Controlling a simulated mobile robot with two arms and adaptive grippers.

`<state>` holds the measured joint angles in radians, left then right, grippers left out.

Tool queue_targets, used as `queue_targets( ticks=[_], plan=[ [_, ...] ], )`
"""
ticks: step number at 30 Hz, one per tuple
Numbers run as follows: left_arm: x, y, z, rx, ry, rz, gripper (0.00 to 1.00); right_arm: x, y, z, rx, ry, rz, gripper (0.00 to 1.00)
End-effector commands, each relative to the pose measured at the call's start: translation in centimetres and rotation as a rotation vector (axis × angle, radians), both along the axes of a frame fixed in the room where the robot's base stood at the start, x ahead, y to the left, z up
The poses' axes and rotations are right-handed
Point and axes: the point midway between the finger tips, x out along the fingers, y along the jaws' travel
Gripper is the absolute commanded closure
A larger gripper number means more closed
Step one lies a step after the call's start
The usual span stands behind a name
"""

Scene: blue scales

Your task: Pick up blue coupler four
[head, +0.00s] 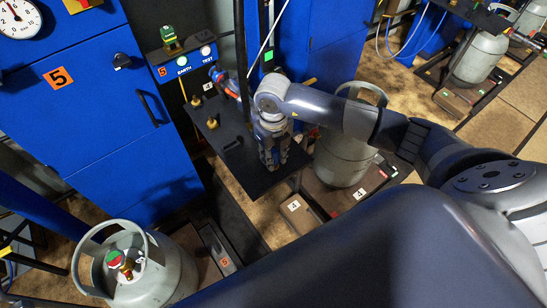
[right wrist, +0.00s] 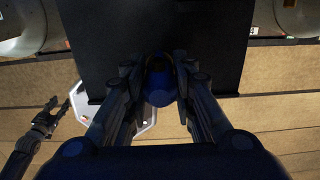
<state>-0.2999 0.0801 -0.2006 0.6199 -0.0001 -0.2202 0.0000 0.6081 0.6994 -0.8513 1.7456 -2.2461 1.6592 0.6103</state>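A blue rounded part (right wrist: 160,88), apparently the blue coupler, shows in the right wrist view over the black shelf (right wrist: 215,30). It lies between the fingers of my right gripper (right wrist: 158,68). The fingers are spread on both sides of it, and I cannot tell whether they touch it. In the head view my right gripper (head: 273,160) points down at the right part of the black shelf (head: 257,183) and hides the coupler. My left gripper (right wrist: 57,104) shows only in the right wrist view, at the left, with its fingertips apart and nothing seen between them.
Brass fittings (head: 211,123) stand on the shelf's left part, near a red and blue fitting (head: 221,78). A grey gas cylinder (head: 343,155) stands close right of my gripper. Another cylinder (head: 165,275) is at lower left. Blue cabinets (head: 75,110) close off the back.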

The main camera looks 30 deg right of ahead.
Motion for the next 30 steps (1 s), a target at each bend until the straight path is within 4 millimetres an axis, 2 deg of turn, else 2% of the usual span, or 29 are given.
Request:
queue_targets(
  ticks=[14,22,26,30],
  plan=[
    [0.0,0.0,-0.1,0.0,0.0,0.001,0.6,0.0,0.0,0.4,0.0,-0.001,0.0,1.0],
    [0.0,0.0,-0.9,0.0,0.0,0.002,0.6,0.1,0.0,3.5,0.0,-0.004,0.001,1.0],
    [0.0,0.0,-1.5,0.0,0.0,0.002,0.6,-1.0,2.6,3.6,0.004,0.0,0.007,1.0],
    [0.0,-0.1,-2.2,0.0,0.0,0.002,0.6,-2.4,6.0,3.9,0.005,-0.002,0.009,1.0]
  ],
)
